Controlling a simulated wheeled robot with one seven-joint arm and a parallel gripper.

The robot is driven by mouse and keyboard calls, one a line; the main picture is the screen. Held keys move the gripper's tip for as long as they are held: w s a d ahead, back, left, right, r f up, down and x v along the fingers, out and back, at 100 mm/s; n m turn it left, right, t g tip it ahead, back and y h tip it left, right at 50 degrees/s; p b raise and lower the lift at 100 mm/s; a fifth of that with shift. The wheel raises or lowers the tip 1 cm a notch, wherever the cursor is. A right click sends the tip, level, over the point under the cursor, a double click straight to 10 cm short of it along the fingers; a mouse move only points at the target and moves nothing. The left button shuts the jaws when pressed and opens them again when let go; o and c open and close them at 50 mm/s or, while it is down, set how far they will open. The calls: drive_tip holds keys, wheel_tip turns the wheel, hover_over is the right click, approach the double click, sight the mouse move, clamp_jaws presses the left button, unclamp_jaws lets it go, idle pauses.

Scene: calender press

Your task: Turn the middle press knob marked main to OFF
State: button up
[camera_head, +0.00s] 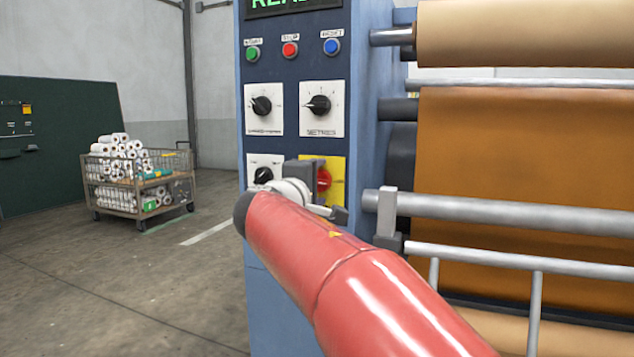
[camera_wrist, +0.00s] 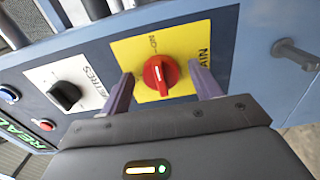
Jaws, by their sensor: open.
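The main knob (camera_wrist: 161,75) is a red rotary knob on a yellow plate (camera_wrist: 187,41) lettered MAIN and ON. Its pale pointer line appears to lie toward the ON mark in the wrist view. In the head view the red knob (camera_head: 325,180) and yellow plate (camera_head: 339,165) sit at the lower right of the panel, partly hidden by my wrist. My gripper (camera_wrist: 160,73) is open, with one finger on each side of the knob. Gaps show between the fingers and the knob, so they do not appear to touch it.
A black-knobbed metres dial (camera_wrist: 65,95) is beside the yellow plate. The blue panel (camera_head: 297,60) also carries green, red and blue buttons. A metal roller bar (camera_head: 500,206) runs to the right. A wire cart (camera_head: 125,185) stands on open floor at left.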

drive_tip(key=c, duration=0.9)
drive_tip(key=shift+c, duration=0.2)
drive_tip(key=shift+n, duration=0.4)
drive_tip(key=n+p, duration=0.1)
drive_tip(key=n, duration=0.2)
drive_tip(key=shift+r+n+p, duration=0.2)
drive_tip(key=shift+n+p, duration=0.15)
drive_tip(key=shift+n, duration=0.05)
drive_tip(key=n+p, duration=0.2)
drive_tip(key=n, duration=0.2)
drive_tip(key=shift+r+n+p, duration=0.1)
drive_tip(key=shift+n+p, duration=0.2)
drive_tip(key=n+p, duration=0.2)
drive_tip(key=n, duration=0.2)
drive_tip(key=shift+a, duration=0.1)
drive_tip(key=n+p, duration=0.1)
drive_tip(key=n, duration=0.3)
drive_tip(key=shift+w+a+n, duration=0.1)
drive_tip(key=shift+n, duration=0.2)
